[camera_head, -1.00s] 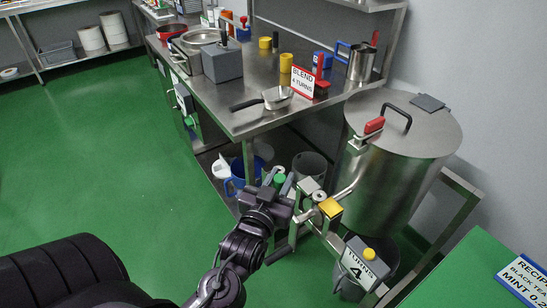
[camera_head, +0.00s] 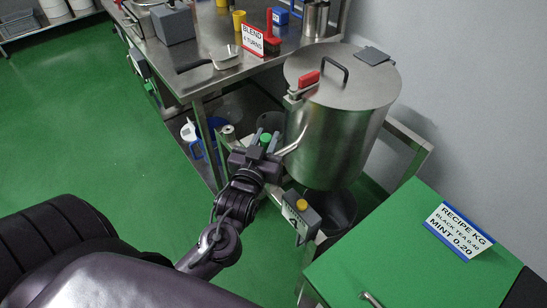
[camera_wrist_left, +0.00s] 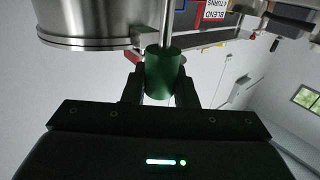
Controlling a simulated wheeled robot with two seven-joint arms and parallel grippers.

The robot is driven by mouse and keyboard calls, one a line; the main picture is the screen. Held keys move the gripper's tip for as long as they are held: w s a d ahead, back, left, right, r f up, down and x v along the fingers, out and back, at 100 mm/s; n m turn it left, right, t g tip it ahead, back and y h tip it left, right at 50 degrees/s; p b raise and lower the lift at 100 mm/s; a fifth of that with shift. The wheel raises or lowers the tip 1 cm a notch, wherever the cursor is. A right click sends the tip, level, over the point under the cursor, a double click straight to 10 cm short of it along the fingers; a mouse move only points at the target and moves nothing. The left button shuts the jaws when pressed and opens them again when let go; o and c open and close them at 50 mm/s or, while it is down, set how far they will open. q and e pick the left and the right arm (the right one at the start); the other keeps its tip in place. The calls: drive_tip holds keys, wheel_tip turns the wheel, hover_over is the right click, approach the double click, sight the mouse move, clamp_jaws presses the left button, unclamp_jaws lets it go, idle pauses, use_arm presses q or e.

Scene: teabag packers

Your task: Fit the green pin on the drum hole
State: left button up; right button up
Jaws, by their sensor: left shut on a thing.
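My left gripper (camera_head: 264,146) is shut on the green pin (camera_head: 266,139), in front of the steel drum's lower left side. In the left wrist view the green pin (camera_wrist_left: 165,74) is a green cylinder between the two dark fingers, with a metal rod running up from it. The drum (camera_head: 338,138) stands on a metal frame, with a lid, a black handle and a red-handled latch. I cannot make out the drum hole. My right gripper is not in view.
A box with a yellow button (camera_head: 302,207) stands below the drum. A green-topped table (camera_head: 400,250) with a recipe sign is at the right. A steel bench (camera_head: 215,82) with a pan and a BLEND sign stands behind. Green floor is free at the left.

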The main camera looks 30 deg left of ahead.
use_arm(q)
drive_tip(key=shift+w+a+r+n+y+p, duration=0.65)
drive_tip(key=shift+w+a+r+n+y, duration=0.6)
drive_tip(key=shift+w+a, duration=1.45)
wheel_tip(320, 180, down, 6)
drive_tip(key=b, duration=0.3)
drive_tip(key=shift+g+b, duration=0.35)
drive_tip(key=shift+g, duration=0.05)
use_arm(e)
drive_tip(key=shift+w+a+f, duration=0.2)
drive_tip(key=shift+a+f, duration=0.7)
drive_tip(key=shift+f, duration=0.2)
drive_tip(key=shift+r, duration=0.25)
use_arm(q)
drive_tip(key=shift+m, duration=0.25)
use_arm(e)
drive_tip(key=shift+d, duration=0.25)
use_arm(q)
drive_tip(key=shift+p, duration=0.85)
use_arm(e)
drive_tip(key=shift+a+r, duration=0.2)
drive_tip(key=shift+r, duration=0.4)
use_arm(q)
drive_tip(key=shift+f+b, duration=1.75)
drive_tip(key=shift+f, duration=1.05)
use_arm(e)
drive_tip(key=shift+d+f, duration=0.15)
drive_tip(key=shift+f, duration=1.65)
